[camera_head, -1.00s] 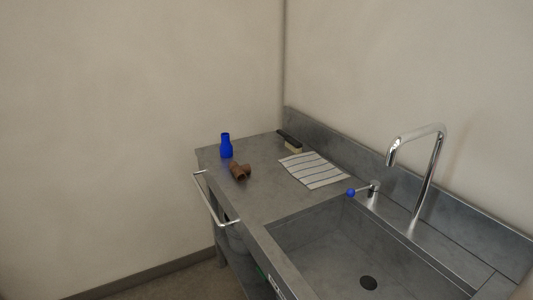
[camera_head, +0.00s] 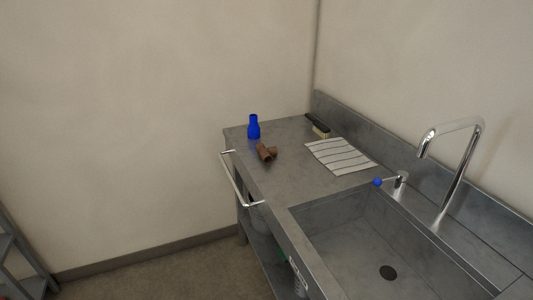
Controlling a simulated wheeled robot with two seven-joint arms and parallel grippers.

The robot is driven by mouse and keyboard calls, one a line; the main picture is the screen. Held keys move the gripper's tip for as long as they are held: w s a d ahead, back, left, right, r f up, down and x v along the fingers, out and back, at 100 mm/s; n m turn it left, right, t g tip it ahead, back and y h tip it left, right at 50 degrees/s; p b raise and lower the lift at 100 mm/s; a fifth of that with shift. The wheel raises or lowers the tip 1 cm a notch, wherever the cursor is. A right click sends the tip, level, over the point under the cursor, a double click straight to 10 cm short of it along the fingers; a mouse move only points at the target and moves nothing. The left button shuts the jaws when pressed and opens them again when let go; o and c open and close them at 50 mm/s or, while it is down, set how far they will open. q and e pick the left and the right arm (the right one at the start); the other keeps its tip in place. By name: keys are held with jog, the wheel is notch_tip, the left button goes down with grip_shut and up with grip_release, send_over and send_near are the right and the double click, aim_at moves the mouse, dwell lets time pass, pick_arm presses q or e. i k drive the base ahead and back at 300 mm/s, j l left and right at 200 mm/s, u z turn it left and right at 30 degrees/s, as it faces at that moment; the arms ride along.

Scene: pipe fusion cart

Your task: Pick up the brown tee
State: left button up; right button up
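The brown tee (camera_head: 266,151) is a short pipe fitting with a side branch. It lies on the left part of the grey counter (camera_head: 290,180), near its front edge. A blue bottle-shaped fitting (camera_head: 253,127) stands upright just behind and to the left of the tee, apart from it. Neither of my grippers shows in the head view, so their state is hidden.
A striped cloth (camera_head: 340,156) and a brush (camera_head: 318,127) lie right of the tee. A sink (camera_head: 370,240) with a tall chrome faucet (camera_head: 462,165) fills the right side. A rail (camera_head: 236,182) juts from the counter's left side. A shelf unit (camera_head: 22,262) stands at lower left.

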aim_at(266, 154)
jog(key=i+j, duration=0.15)
jog(key=j, duration=0.25)
jog(key=i+j+z, duration=0.1)
jog(key=j, duration=0.35)
jog(key=i+j+z, duration=0.1)
jog(key=j, duration=0.35)
jog(key=i+j, duration=0.15)
jog(key=j, duration=0.25)
jog(key=i+j+z, duration=0.1)
jog(key=i+j, duration=0.15)
jog(key=i, duration=0.25)
jog(key=i+j, duration=0.3)
jog(key=i, duration=0.25)
jog(key=i+j+z, duration=0.15)
jog(key=i, duration=0.35)
jog(key=j, duration=0.1)
